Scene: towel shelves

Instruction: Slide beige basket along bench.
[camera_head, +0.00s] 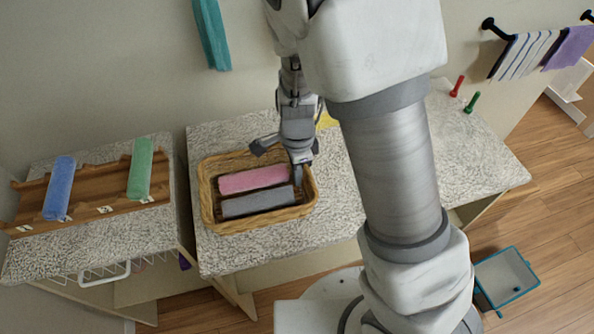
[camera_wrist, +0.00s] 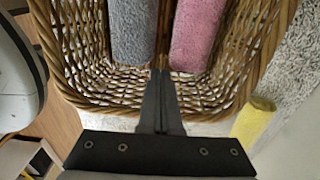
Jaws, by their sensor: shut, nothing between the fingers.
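The beige wicker basket (camera_head: 210,205) sits on the left part of the speckled bench (camera_head: 230,257). It holds a rolled pink towel (camera_head: 253,179) and a rolled grey towel (camera_head: 257,201) lying side by side. My gripper (camera_head: 300,180) is at the basket's right end, with its fingers shut and empty. In the wrist view, the shut fingertips (camera_wrist: 161,75) point into the basket (camera_wrist: 105,85) and overlap its near wall, close to the ends of the grey towel (camera_wrist: 131,30) and the pink towel (camera_wrist: 196,35). I cannot tell whether the fingers touch the wicker.
A yellow item (camera_head: 327,121) lies on the bench near the wall, beside the basket. Red (camera_head: 457,86) and green (camera_head: 472,102) pegs stand at the bench's far right. A separate left stand holds a wooden rack (camera_head: 100,200) with blue and green rolls. My arm covers the bench middle.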

